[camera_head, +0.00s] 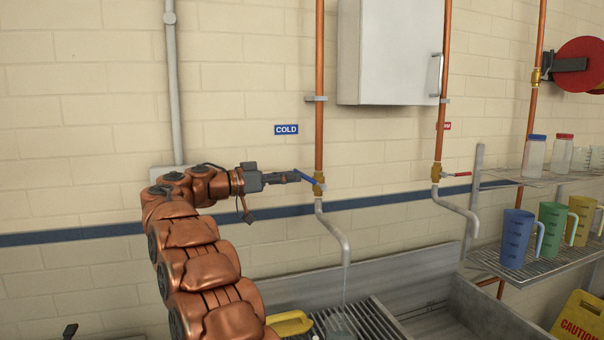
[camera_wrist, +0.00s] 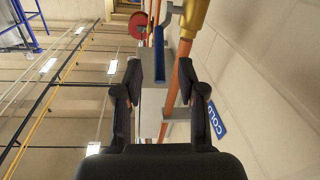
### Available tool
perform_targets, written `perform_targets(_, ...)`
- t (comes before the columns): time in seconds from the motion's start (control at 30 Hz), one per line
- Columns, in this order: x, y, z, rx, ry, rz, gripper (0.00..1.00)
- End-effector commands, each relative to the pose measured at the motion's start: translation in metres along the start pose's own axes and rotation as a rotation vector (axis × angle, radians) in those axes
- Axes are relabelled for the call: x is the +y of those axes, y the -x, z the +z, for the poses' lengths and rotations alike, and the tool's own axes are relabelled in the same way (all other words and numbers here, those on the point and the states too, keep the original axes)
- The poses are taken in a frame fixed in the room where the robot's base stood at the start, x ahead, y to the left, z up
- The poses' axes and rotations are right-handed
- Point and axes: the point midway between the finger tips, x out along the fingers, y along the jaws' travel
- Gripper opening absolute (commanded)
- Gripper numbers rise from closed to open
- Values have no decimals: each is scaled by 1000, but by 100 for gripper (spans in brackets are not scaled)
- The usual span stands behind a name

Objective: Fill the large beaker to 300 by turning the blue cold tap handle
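The blue cold tap handle (camera_head: 311,181) sits on a brass valve (camera_head: 319,186) on the copper pipe, right of the COLD sign (camera_head: 286,129). My gripper (camera_head: 297,177) is at the handle's left end. In the wrist view, the blue handle (camera_wrist: 158,52) lies between my gripper's (camera_wrist: 161,78) two fingers, with gaps on both sides. The fingers are open. A thin stream of water falls from the grey spout (camera_head: 346,245). Below it, a clear vessel, likely the large beaker (camera_head: 341,325), stands at the picture's bottom edge, mostly cut off. Its level cannot be read.
A red-handled tap (camera_head: 456,174) is to the right. Blue (camera_head: 515,240), green (camera_head: 549,232) and yellow (camera_head: 580,222) jugs stand on a wire shelf. A yellow object (camera_head: 290,323) lies by the sink's slatted rack (camera_head: 385,322). A grey wall cabinet (camera_head: 388,50) hangs above.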

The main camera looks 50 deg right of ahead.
Motion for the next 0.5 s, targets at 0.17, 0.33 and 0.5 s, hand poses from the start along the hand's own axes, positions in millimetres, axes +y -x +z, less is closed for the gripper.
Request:
perform_targets(0.17,1,-24,-3,-3,0,0,40)
perform_targets(0.33,1,-38,-2,-3,-2,1,40)
perform_targets(0.5,1,-42,0,-2,-1,0,40)
